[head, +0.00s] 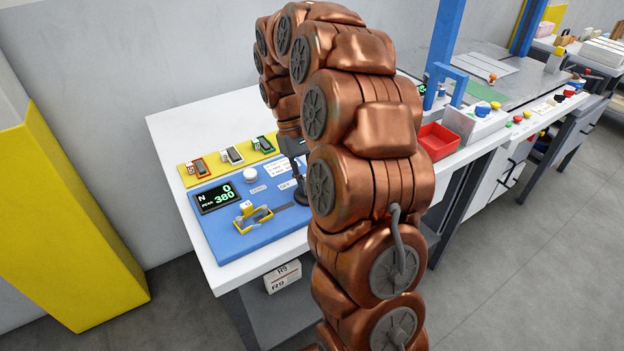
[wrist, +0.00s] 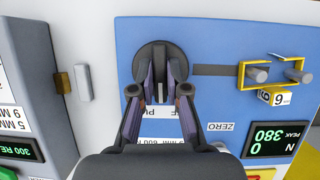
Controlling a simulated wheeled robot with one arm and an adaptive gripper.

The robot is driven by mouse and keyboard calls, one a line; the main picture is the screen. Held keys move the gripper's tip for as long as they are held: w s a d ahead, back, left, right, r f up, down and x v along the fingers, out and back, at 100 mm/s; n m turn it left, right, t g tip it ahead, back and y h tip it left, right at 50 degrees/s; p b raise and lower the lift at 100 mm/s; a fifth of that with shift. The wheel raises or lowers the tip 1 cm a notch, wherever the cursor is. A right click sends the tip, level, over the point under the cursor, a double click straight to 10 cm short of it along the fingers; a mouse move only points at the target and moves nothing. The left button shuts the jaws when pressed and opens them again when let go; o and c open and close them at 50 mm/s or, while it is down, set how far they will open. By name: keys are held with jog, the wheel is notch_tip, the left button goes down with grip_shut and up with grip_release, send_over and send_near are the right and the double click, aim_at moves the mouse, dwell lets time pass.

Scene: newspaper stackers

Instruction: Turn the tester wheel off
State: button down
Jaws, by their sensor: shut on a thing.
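The tester is a blue panel (head: 235,238) on the white bench, and it fills much of the wrist view (wrist: 220,40). Its display (head: 217,197) reads N 0 and PEAK 380. The tester wheel, a dark round knob (wrist: 154,50), stands on the panel at the upper middle of the wrist view. My gripper (wrist: 159,88) is shut on it, with one finger on each side. The fingers hide the wheel's lower sides.
A yellow clamp (wrist: 246,74) holding a small piece sits at the end of a dark slot. A ZERO button (head: 250,176) is near the display. A yellow strip (head: 190,180) with several small blocks lies behind. A red tray (head: 438,141) stands to the right.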

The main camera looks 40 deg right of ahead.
jog(key=n+h, duration=0.1)
jog(key=n, duration=0.1)
jog(key=n+p, duration=0.1)
jog(key=n, duration=0.1)
jog(key=shift+s+a+n+h, duration=0.1)
jog(key=shift+a+n+h, duration=0.05)
jog(key=shift+n+h, duration=0.2)
jog(key=n+h+p, duration=0.1)
jog(key=n, duration=0.1)
jog(key=n+t, duration=0.1)
jog(key=n, duration=0.1)
jog(key=shift+s+a+r+n+h+p, duration=0.15)
jog(key=shift+n+h+p, duration=0.1)
jog(key=shift+h+p, duration=0.15)
jog(key=n+t+p, duration=0.1)
jog(key=n, duration=0.1)
jog(key=n+t+h+p, duration=0.1)
jog(key=n+p, duration=0.1)
jog(key=n, duration=0.1)
jog(key=shift+n+t+p, duration=0.6)
jog(key=shift+n+p, duration=0.2)
jog(key=shift+n, duration=0.7)
jog(key=shift+f, duration=0.2)
jog(key=c, duration=1.2)
grip_release()
jog(key=shift+o, duration=0.2)
jog(key=shift+r, duration=0.1)
